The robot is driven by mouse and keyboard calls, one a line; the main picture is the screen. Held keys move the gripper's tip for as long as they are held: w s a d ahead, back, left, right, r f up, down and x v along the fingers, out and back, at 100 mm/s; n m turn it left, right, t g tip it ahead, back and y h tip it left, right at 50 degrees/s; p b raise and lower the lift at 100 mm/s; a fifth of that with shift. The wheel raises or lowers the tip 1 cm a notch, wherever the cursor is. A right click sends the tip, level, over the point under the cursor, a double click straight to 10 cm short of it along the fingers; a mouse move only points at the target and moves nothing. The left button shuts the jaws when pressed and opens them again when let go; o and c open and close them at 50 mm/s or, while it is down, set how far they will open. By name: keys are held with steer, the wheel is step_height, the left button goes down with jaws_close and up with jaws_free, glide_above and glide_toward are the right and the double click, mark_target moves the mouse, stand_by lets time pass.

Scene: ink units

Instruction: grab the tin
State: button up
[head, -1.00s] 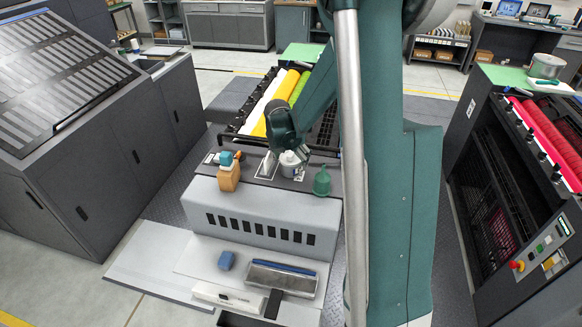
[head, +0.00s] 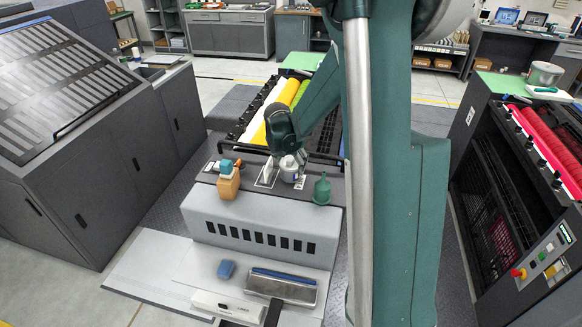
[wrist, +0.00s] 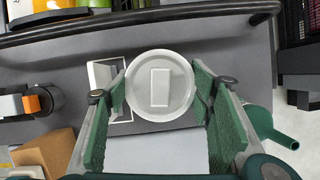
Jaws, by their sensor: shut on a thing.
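The tin (wrist: 159,87) is a pale round can with a rectangular mark on its lid, seen from above in the wrist view. In the head view the tin (head: 289,169) stands upright on the dark top of the press unit, partly hidden by my gripper. My gripper (wrist: 160,97) has one green-padded finger on each side of the tin and is shut on it. In the head view my gripper (head: 299,157) comes down over the tin from behind. I cannot tell whether the tin is off the surface.
A green funnel-like container (head: 322,189) stands close right of the tin. An orange-brown bottle (head: 228,184) with a blue top stands to the left. A white square-framed item (wrist: 108,85) lies just left of the tin. A dark rail and yellow roller (head: 286,104) lie behind.

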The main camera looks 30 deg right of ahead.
steer(key=shift+r, duration=4.2)
steer(key=shift+s+a, duration=0.1)
